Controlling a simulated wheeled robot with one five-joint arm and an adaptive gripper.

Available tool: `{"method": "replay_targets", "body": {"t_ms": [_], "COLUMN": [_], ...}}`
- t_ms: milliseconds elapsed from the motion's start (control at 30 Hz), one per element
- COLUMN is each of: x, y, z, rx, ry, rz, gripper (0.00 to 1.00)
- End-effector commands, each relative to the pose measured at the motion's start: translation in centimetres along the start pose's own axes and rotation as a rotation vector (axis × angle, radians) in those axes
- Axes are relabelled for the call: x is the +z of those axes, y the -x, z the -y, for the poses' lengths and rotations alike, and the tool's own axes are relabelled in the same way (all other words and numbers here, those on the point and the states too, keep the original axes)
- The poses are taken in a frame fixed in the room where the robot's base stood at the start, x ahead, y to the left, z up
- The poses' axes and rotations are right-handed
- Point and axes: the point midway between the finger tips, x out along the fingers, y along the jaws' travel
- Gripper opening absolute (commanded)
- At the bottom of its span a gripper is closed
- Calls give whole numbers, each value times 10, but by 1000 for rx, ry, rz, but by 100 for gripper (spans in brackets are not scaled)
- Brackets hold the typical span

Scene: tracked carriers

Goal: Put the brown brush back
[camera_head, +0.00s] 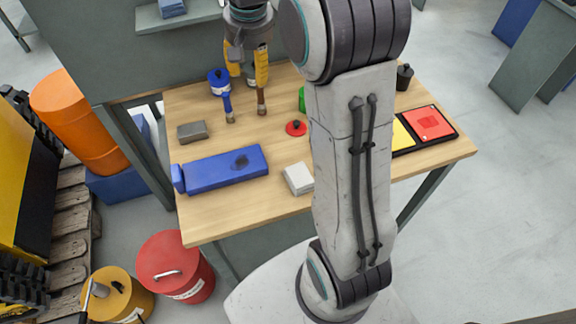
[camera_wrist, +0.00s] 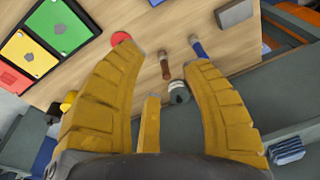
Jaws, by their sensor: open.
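The brown brush (camera_head: 261,98) is on the wooden table, just below my gripper (camera_head: 248,84) in the head view. In the wrist view the brown brush (camera_wrist: 165,67) shows between the yellow fingertips of my gripper (camera_wrist: 166,58), with a gap on both sides. The gripper is open and holds nothing. A blue-handled brush (camera_head: 227,104) is to the left of the brown one; it also shows in the wrist view (camera_wrist: 197,46). A small dark canister with a white label (camera_wrist: 179,93) is close to the brown brush, partly hidden by my gripper in the head view.
A blue canister (camera_head: 218,80), a grey block (camera_head: 192,131), a long blue box (camera_head: 227,169) and a whitish block (camera_head: 299,179) are on the table. A red round piece (camera_head: 296,128) lies right of the brushes. A dark tray (camera_head: 452,125) holds coloured squares. My arm hides the table's middle.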

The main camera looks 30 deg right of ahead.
Motion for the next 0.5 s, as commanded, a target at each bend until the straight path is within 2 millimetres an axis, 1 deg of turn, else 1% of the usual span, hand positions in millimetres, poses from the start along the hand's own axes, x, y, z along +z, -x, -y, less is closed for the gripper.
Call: {"method": "replay_targets", "body": {"t_ms": [33, 167, 200, 333, 500], "x": [17, 57, 70, 113, 164], "y": [9, 23, 26, 31, 28], "z": [-1, -8, -10, -19, -33], "rx": [-6, -18, -21, -32, -44], "ry": [30, 108, 133, 211, 306], "rz": [-13, -42, -50, -79, -116], "gripper": [43, 43, 43, 43, 43]}}
